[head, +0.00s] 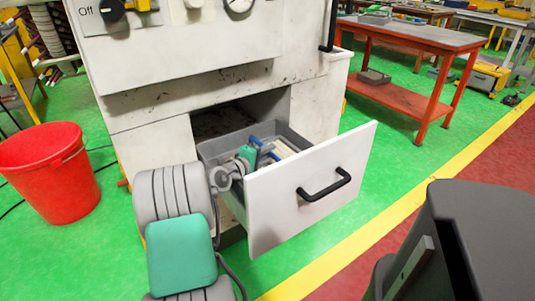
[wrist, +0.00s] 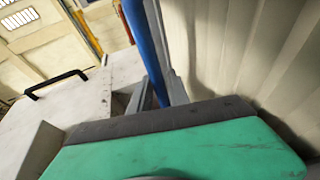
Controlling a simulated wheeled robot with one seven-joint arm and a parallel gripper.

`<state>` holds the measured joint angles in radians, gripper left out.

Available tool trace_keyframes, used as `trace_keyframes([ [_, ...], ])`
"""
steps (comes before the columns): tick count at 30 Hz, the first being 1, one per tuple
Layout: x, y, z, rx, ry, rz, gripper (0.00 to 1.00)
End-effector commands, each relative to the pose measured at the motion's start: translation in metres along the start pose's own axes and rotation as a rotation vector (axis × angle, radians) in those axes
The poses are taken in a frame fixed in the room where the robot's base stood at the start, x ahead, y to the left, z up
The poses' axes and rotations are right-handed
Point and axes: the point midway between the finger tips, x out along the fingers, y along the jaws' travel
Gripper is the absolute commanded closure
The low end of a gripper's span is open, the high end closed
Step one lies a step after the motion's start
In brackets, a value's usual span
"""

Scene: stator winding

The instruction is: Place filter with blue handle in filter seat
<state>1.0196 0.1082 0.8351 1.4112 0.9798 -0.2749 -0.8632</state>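The open drawer (head: 320,185) of the white machine holds a blue handle (head: 268,150), with pale filter material beside it. My gripper (head: 252,152) reaches into the drawer from the left, close to the blue handle. In the wrist view, a blue bar (wrist: 146,45) rises beyond the green, dark-edged part of my gripper (wrist: 165,120), beside a pale pleated filter surface (wrist: 240,50). I cannot make out the filter seat.
The white machine cabinet (head: 180,90) stands above and behind the drawer. A red bucket (head: 48,175) is on the green floor to the left. A red-framed table (head: 420,45) stands at the back right.

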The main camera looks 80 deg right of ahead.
Motion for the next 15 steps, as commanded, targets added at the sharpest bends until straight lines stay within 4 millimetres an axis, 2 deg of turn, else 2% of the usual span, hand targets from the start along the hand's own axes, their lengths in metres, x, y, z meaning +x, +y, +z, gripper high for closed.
trace_keyframes([
  [1,-0.0003,0.0002,-0.0004,0.000,0.001,0.000,0.73],
  [5,-0.0012,0.0000,-0.0010,0.000,0.002,0.000,0.62],
  [13,-0.0018,0.0032,-0.0013,0.000,0.002,0.000,0.62],
  [15,-0.0075,0.0035,-0.0020,-0.001,0.004,-0.001,0.62],
])
